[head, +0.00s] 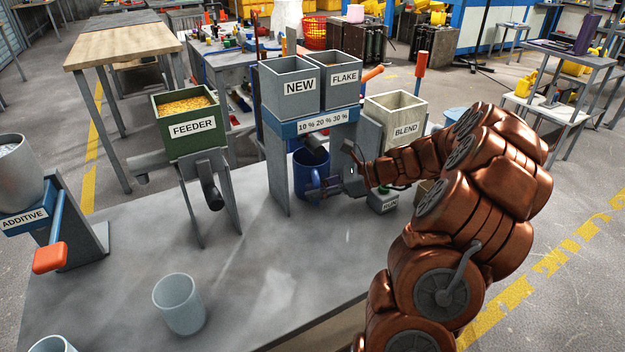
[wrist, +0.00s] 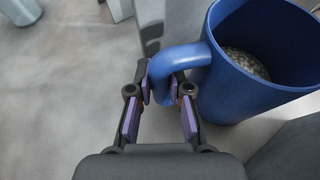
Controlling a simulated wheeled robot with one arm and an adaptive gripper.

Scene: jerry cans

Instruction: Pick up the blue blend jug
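The blue blend jug (head: 301,176) stands on the grey table under the dispenser with the "10 % 20 % 30 %" label. In the wrist view the jug (wrist: 240,95) is upright at the right, with greyish pellets inside and its handle (wrist: 175,58) toward me. My gripper (head: 335,186) is at the jug's right side in the head view. In the wrist view its two fingers (wrist: 165,92) are on either side of the handle, close against it, and appear shut on it.
The dispenser (head: 313,122) with NEW and FLAKE bins stands over the jug. The FEEDER (head: 190,122) and ADDITIVE (head: 60,225) units are left. A pale cup (head: 180,304) stands in front.

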